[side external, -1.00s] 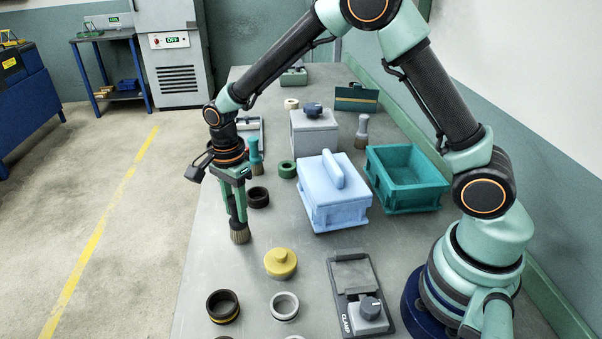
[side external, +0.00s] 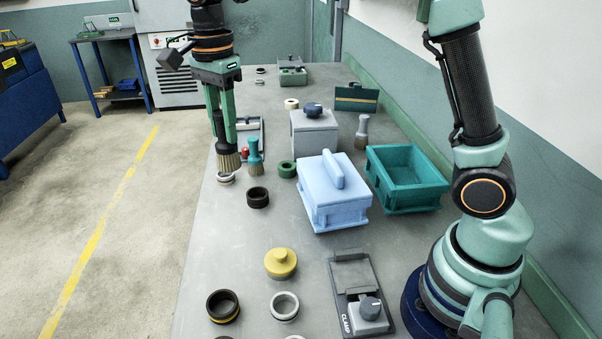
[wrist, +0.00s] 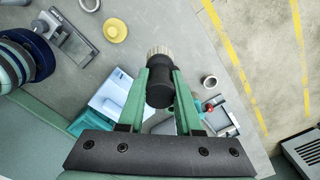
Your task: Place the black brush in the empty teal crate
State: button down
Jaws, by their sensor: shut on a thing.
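My gripper (side external: 224,112) is shut on the black brush (side external: 221,133), which hangs upright with its pale bristles down, above the left edge of the bench. In the wrist view the black brush (wrist: 158,92) sits between the fingers of my gripper (wrist: 160,80). The empty teal crate (side external: 410,178) stands on the bench to the right, well apart from the brush. The crate's inside is open and bare.
A light-blue lidded box (side external: 333,195) stands between the brush and the crate. A grey box with a dark knob (side external: 314,130), a teal brush (side external: 255,155), a grey brush (side external: 362,132) and several rings stand nearby. A yellow knobbed disc (side external: 281,263) and a clamp fixture (side external: 360,300) are nearer the camera.

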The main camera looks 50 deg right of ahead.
jog(key=s+d+r+m, duration=0.1)
jog(key=s+d+m, duration=0.2)
jog(key=d, duration=0.8)
jog(key=s+d+r+m, duration=0.1)
jog(key=s+d+m, duration=0.15)
jog(key=d, duration=0.95)
jog(key=s+d+m, duration=0.6)
jog(key=s+d, duration=0.9)
jog(key=s, duration=0.1)
notch_tip(320, 180, down, 20)
jog(key=shift+w+r, duration=0.1)
jog(key=shift+f, duration=0.2)
jog(key=c, duration=0.6)
grip_release()
jog(key=shift+r, duration=0.1)
